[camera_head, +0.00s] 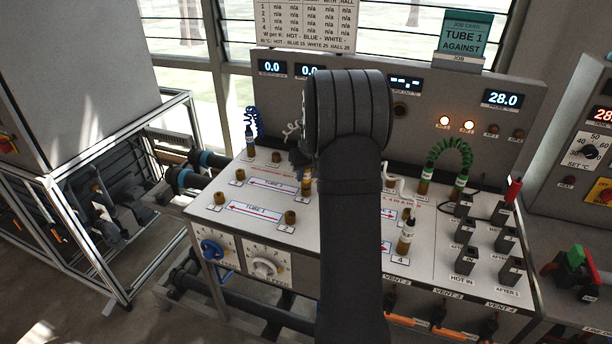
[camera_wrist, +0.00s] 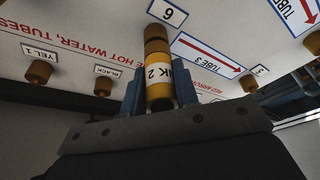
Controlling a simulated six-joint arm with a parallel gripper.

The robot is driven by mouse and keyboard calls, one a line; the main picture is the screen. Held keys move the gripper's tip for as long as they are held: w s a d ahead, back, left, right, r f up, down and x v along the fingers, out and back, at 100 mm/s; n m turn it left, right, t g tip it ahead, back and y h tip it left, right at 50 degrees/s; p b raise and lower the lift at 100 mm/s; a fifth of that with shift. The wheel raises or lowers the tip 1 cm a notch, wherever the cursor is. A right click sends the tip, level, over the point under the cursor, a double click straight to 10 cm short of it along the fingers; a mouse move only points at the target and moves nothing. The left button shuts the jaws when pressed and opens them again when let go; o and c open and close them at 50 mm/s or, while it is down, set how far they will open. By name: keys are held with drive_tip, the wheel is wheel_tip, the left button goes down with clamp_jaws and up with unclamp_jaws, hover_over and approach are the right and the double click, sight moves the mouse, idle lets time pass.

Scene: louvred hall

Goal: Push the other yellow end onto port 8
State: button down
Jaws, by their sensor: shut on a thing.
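My gripper (camera_wrist: 158,98) is shut on a yellow hose end (camera_wrist: 158,72) in the wrist view. The end has a white band whose partly hidden text finishes in "K 2". It lines up with a brass port fitting (camera_wrist: 155,34) beside a number plate (camera_wrist: 167,12) that reads 6 or 9 depending on which way up it is. I cannot tell whether the end is seated on that fitting or only in front of it. In the head view my arm hides most of the gripper and the middle of the panel. I cannot make out a plate marked 8.
Other brass ports (camera_wrist: 38,72) stand close by in the wrist view. In the head view a blue coiled hose (camera_head: 250,122) is at left, a green coiled hose (camera_head: 452,150) at right, and a white-banded end (camera_head: 406,236) stands near plate 4.

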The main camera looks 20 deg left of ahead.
drive_tip(key=shift+r, duration=3.2)
drive_tip(key=d+r+m+h, duration=0.25)
drive_tip(key=d+m, duration=0.35)
drive_tip(key=d, duration=2.6)
drive_tip(key=shift+t+y, duration=0.4)
drive_tip(key=shift+y, duration=0.05)
drive_tip(key=shift+f, duration=3)
drive_tip(key=shift+f, duration=0.3)
drive_tip(key=shift+f, duration=1.25)
